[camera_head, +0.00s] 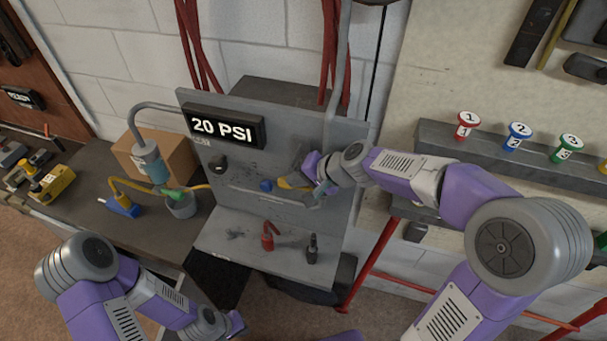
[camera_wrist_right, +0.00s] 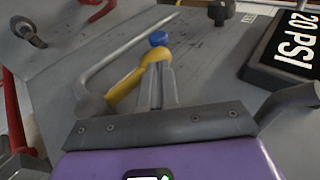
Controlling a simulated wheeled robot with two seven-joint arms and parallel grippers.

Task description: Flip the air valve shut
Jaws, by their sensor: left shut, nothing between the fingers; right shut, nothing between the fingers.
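The air valve's yellow lever (camera_head: 287,183) is on the upright grey panel, with a blue round piece (camera_head: 266,185) at its left end. In the right wrist view the yellow lever (camera_wrist_right: 127,84) slants beside a grey pipe, the blue piece (camera_wrist_right: 158,38) at its upper end. My right gripper (camera_wrist_right: 158,70) is shut and empty, its fingertips at the lever's upper part; I cannot tell whether they touch. In the head view my right gripper (camera_head: 308,186) partly hides the valve. My left gripper (camera_head: 238,322) is shut and empty, low in front of the bench.
A "20 PSI" display (camera_head: 222,127) is on the panel above a black knob (camera_head: 218,163). A red fitting (camera_head: 268,237) and a black fitting (camera_head: 312,248) stand on the panel's lower shelf. A cardboard box (camera_head: 165,150) stands left. Numbered spools line a ledge (camera_head: 480,150) at right.

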